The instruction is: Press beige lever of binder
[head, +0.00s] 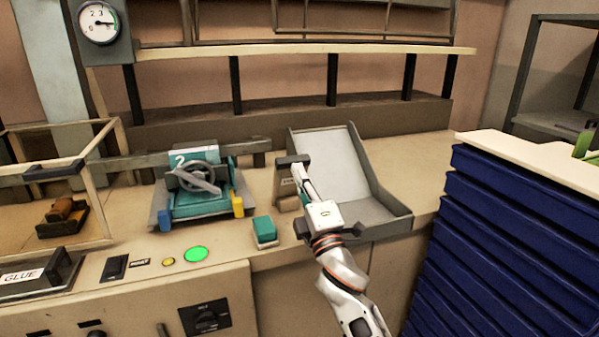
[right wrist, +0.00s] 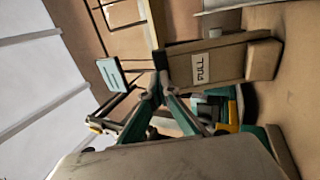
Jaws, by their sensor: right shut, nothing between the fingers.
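The beige lever (head: 286,203), partly hidden by my right arm, stands at the left edge of a grey sloped tray (head: 335,160). In the right wrist view the lever (right wrist: 232,62) looks like a beige block with a "PULL" label and a wider end at the right. My right gripper (head: 299,172) is shut and empty at the upper part of the lever. In the right wrist view its fingertips (right wrist: 160,80) meet beside the label end of the lever; I cannot tell whether they touch it. My left gripper is not in view.
A teal press with a wheel (head: 203,182) stands left of the lever. A teal block (head: 264,229) and a green button (head: 196,254) sit near the front edge. Stacked blue trays (head: 500,230) fill the right. A shelf (head: 300,49) runs behind.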

